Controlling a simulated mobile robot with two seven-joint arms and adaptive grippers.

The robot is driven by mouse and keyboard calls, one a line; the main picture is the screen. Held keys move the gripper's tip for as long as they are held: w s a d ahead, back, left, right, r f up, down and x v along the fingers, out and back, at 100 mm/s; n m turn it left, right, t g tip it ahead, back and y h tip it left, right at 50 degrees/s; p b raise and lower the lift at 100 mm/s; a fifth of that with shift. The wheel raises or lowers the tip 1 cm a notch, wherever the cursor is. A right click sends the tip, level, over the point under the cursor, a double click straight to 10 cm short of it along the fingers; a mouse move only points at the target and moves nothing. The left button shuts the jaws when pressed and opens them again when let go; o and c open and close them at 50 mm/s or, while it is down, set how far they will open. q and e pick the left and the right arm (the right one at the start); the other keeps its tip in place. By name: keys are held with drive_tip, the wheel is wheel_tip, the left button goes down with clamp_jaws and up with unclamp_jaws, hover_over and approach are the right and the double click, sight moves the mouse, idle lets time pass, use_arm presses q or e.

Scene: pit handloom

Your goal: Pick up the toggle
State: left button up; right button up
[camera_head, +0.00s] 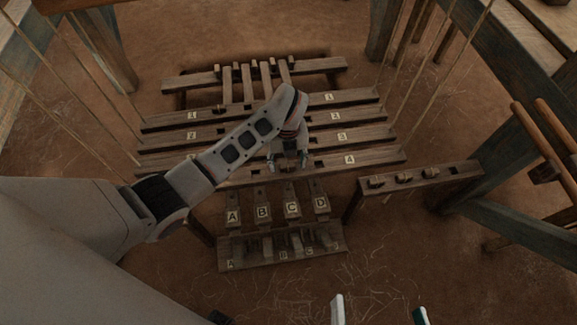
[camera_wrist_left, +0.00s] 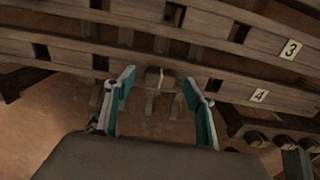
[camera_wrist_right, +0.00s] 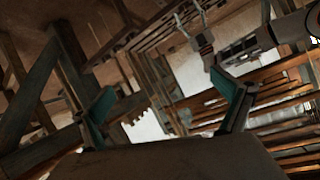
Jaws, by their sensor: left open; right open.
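A small wooden toggle (camera_wrist_left: 153,77) with a pale cord around it is at the lower edge of the bar marked 4 (camera_wrist_left: 225,86) in the left wrist view. My left gripper (camera_wrist_left: 158,88) is open, with one finger on each side of the toggle in that picture. I cannot tell whether they touch it. In the head view my left gripper (camera_head: 288,160) is over the bar marked 4 (camera_head: 375,157), and the arm hides part of the bars. My right gripper (camera_head: 379,313) is open and empty at the bottom edge; its fingers also show in the right wrist view (camera_wrist_right: 165,88).
A low rack (camera_head: 455,172) on the right holds several small wooden pieces. Treadles lettered A to D (camera_head: 263,212) and a lettered board (camera_head: 325,257) lie below the numbered bars. Cords (camera_head: 400,50) hang on both sides. Loom posts (camera_head: 487,175) stand at the right.

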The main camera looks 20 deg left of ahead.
use_arm(q)
drive_tip(key=c, duration=1)
drive_tip(key=shift+c, duration=0.2)
